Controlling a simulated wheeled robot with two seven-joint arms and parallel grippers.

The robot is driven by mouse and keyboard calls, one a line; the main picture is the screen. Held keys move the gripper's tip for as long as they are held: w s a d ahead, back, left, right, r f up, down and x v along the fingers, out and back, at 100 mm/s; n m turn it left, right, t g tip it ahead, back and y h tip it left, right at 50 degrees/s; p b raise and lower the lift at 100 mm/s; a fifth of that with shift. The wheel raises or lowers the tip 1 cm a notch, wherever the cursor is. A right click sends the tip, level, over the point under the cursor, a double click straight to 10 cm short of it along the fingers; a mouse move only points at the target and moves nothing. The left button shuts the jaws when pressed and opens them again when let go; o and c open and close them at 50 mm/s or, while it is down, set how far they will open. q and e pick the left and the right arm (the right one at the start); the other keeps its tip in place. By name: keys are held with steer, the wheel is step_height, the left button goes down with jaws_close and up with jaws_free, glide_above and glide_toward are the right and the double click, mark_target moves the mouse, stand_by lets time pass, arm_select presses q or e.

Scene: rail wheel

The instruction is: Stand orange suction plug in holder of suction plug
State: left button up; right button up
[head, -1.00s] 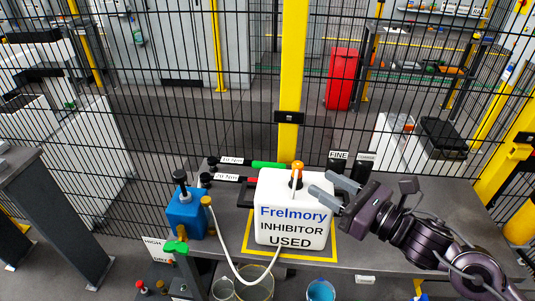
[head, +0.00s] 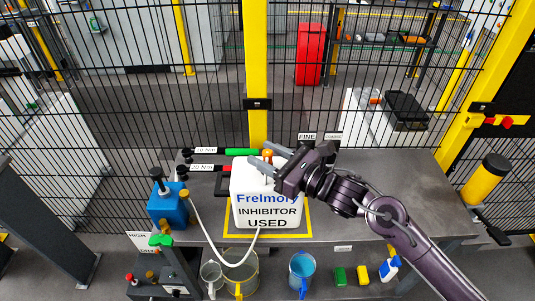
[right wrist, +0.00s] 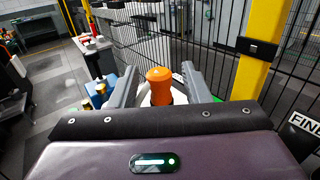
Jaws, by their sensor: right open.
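The orange suction plug (head: 267,154) stands upright at the top of the white canister (head: 266,207) labelled "Frelmory INHIBITOR USED". My right gripper (head: 257,152) is at the canister's top with its fingers pointing left, open, one on each side of the plug. In the right wrist view the orange plug (right wrist: 160,86) shows between the two apart fingers (right wrist: 157,72); neither finger visibly touches it. The gripper partly hides the canister's top. I cannot identify the holder of the suction plug for certain. My left gripper is not in view.
A blue container (head: 168,206) and a brown hose end (head: 184,193) with a white hose stand left of the canister. Torque wrenches (head: 240,152) lie behind. The grey table (head: 400,180) is bare to the right. A mesh fence and yellow post (head: 257,70) stand behind.

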steer(key=c, duration=0.8)
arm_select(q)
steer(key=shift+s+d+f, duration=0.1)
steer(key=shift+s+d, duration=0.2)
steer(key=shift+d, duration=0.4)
arm_select(e)
jaws_close()
